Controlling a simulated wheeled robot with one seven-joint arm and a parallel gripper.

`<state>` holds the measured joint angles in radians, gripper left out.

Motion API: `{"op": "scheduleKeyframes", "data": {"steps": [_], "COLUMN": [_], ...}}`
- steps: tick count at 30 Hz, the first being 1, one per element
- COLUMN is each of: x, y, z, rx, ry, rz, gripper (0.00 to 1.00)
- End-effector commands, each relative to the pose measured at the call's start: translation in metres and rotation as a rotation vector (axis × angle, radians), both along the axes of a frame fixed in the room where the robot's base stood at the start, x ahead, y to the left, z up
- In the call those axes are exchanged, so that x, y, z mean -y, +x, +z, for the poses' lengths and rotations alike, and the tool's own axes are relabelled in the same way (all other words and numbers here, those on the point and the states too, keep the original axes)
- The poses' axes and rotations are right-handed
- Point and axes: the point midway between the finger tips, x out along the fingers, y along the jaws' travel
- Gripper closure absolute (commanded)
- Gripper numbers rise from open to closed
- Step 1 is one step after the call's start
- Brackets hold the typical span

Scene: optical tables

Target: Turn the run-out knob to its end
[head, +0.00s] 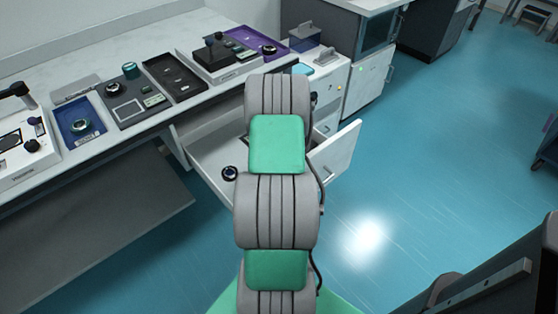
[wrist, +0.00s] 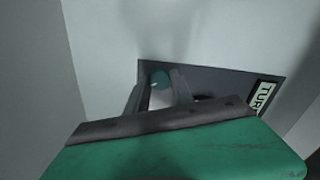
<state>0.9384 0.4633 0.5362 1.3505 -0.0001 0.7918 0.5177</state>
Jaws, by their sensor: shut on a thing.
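Pale walls stand close on the left and above. In the head view my arm hides the gripper and the knob.
An open drawer (head: 200,150) with a dark round part (head: 230,173) juts out under the bench, left of my arm. A white panel (head: 335,150) stands right of it. Trays, including a blue tray (head: 92,112), line the bench. Blue floor (head: 440,160) is clear to the right.

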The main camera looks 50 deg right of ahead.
Motion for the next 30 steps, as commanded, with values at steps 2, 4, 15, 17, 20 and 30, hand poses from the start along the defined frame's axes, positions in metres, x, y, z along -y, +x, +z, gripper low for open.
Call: {"op": "scheduleKeyframes", "data": {"steps": [2,4,15,17,20,30], "x": [0.0002,0.0002,0.0004,0.0004,0.0004,0.0004], "y": [-0.0003,-0.0004,-0.0005,-0.0006,-0.0006,-0.0006], "z": [0.0004,0.0004,0.0002,0.0001,0.0001,0.0001], "rx": [0.0,0.0,0.0,0.0,0.0,0.0], "ry": [0.0,0.0,-0.001,-0.001,-0.001,-0.001], "rz": [-0.071,-0.133,-0.382,-0.406,-0.437,-0.469], "gripper": [1.0,1.0,1.0,1.0,1.0,1.0]}}
